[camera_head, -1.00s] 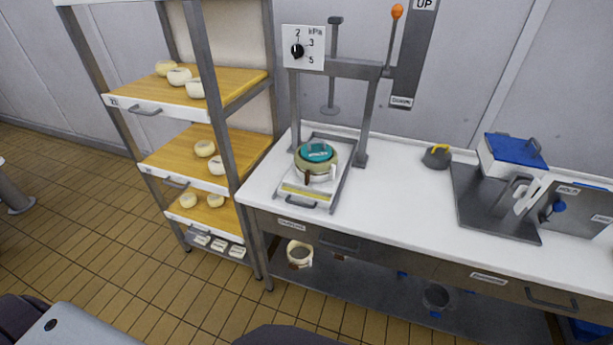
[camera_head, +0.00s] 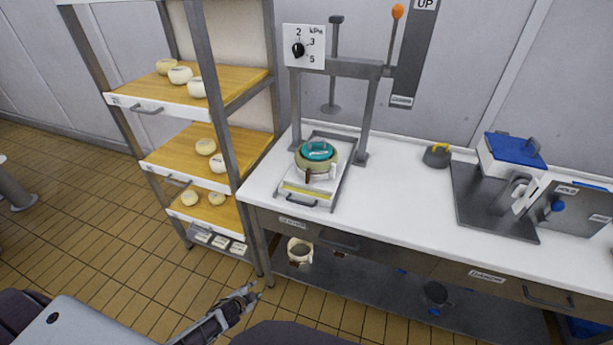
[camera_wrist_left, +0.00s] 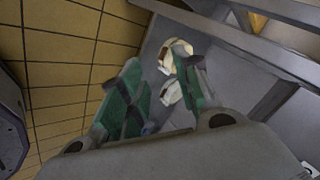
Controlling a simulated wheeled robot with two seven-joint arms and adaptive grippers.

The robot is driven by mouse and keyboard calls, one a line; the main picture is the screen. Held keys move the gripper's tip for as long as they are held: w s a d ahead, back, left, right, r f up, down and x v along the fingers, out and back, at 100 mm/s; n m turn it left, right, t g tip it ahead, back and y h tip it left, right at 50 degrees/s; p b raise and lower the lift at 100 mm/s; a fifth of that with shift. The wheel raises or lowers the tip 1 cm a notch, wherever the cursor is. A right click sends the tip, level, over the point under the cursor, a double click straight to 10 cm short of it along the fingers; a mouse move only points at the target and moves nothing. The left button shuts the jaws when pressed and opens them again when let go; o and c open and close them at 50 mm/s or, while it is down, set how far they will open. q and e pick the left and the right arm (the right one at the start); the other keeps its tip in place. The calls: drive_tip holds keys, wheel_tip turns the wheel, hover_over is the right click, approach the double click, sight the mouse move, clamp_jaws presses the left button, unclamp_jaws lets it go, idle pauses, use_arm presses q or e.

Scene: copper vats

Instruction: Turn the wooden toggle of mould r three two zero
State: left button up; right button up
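A beige round mould (camera_head: 317,165) with a teal lid (camera_head: 318,150) stands on a tray (camera_head: 303,190) under the press. A small brown toggle (camera_head: 308,176) shows on its front. A second, pale mould (camera_head: 300,250) stands on the lower shelf, with a brown piece at its front. I cannot read a number on either mould. My left gripper (camera_head: 251,293) is low, in front of the bench and left of the lower mould, apart from it. In the left wrist view its green-padded fingers (camera_wrist_left: 160,72) are spread and empty; pale objects (camera_wrist_left: 178,58) show beyond them. My right gripper is not in view.
A rack (camera_head: 222,150) with cheeses on wooden boards stands left of the bench. The press frame (camera_head: 368,120) rises behind the tray. The white worktop (camera_head: 400,200) overhangs the lower shelf (camera_head: 370,290). The tiled floor in front of the rack is clear.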

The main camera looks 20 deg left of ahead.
use_arm(q)
drive_tip(key=w+d+r+m+t, duration=0.2)
drive_tip(key=w+d+r+m, duration=0.15)
drive_tip(key=r, duration=0.35)
drive_tip(key=w+d+r+m+t+h, duration=0.1)
drive_tip(key=w+d+r+m, duration=0.2)
drive_tip(key=r, duration=0.4)
drive_tip(key=w+d+r+m+t, duration=0.25)
drive_tip(key=w+r, duration=0.25)
drive_tip(key=r, duration=0.3)
drive_tip(key=w+d+r+m+t, duration=0.1)
drive_tip(key=d+r+m+t, duration=0.1)
drive_tip(key=r+m, duration=0.6)
drive_tip(key=w+d+r+m+t, duration=0.1)
drive_tip(key=d+r+m+t, duration=0.1)
drive_tip(key=r+m, duration=0.7)
drive_tip(key=shift+w+d+r, duration=0.2)
drive_tip(key=shift+d+r, duration=0.15)
drive_tip(key=shift+r, duration=1.2)
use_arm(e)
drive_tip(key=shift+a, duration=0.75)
use_arm(q)
drive_tip(key=shift+w, duration=0.1)
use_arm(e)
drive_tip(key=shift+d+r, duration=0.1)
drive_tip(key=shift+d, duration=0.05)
